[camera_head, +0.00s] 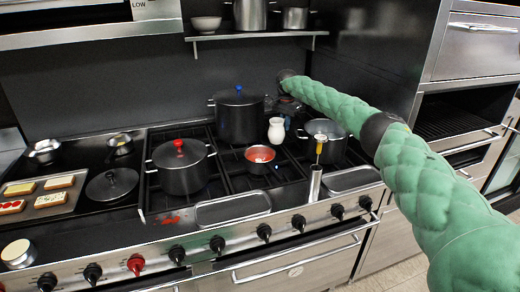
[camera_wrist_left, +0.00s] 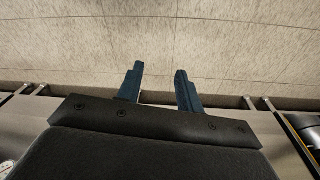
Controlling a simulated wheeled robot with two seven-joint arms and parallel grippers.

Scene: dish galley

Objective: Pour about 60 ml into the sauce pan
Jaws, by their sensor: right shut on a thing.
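The sauce pan (camera_head: 260,155) is a small pan with red sauce in it, on the middle of the stove in the head view. A white jug (camera_head: 276,131) is just behind it and to its right, roughly upright. My right gripper (camera_head: 287,121) is at the jug's right side, shut on it; the grip is small and partly hidden. How much the jug holds cannot be seen. My left gripper (camera_wrist_left: 160,85) is open and empty in the left wrist view, above a pale floor. It does not show in the head view.
A lidded black pot (camera_head: 239,118) stands behind the sauce pan. Another with a red knob (camera_head: 181,168) is to its left. An open pot (camera_head: 326,137) stands to the right, with a thermometer-like tool in front. Metal trays (camera_head: 233,207) line the stove's front.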

